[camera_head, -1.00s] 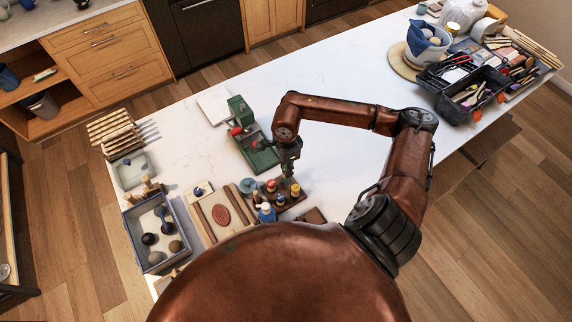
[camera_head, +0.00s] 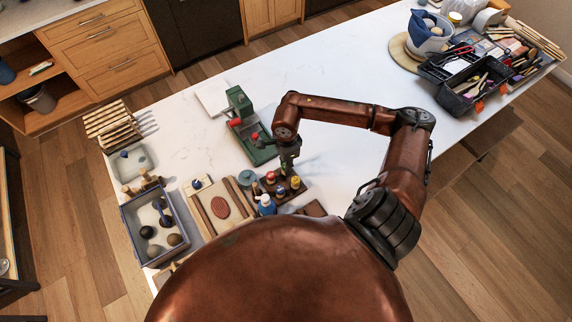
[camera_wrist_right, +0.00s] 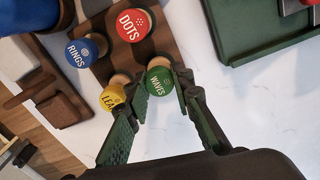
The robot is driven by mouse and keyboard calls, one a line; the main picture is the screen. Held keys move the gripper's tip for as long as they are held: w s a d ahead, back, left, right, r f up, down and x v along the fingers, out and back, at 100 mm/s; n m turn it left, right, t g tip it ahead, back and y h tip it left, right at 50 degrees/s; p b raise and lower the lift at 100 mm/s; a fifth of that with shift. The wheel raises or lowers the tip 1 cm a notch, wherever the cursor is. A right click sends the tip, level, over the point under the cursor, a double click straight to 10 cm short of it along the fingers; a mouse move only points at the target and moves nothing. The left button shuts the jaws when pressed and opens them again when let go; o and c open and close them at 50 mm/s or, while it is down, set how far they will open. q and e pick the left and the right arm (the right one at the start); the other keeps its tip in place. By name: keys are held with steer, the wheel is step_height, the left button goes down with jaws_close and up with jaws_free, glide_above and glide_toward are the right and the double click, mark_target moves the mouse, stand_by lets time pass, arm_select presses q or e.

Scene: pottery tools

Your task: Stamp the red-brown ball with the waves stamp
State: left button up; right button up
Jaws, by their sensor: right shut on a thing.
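The waves stamp (camera_wrist_right: 159,82), with a green top, stands in the dark wooden stamp holder in the right wrist view. My right gripper (camera_wrist_right: 162,90) is shut on it, one finger on each side. In the head view my right gripper (camera_head: 288,165) is over the holder and hides the waves stamp. Several balls lie in the blue-grey tray at the left; one brownish ball (camera_head: 174,240) is there, but I cannot tell if it is the red-brown one. A flat red-brown oval (camera_head: 220,207) lies on a wooden board. My left gripper is not in view.
The DOTS (camera_wrist_right: 133,25), RINGS (camera_wrist_right: 82,52) and yellow (camera_wrist_right: 112,96) stamps stand close beside the waves stamp. A green press (camera_head: 245,120) is behind the holder. A blue bottle (camera_head: 266,205) is in front. The table's middle right is clear.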

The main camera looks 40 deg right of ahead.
steer(key=shift+f+b, duration=0.25)
steer(key=shift+b, duration=0.05)
steer(key=o, duration=1.1)
steer(key=shift+o, duration=0.2)
steer(key=shift+r, duration=0.1)
step_height(320, 180, up, 12)
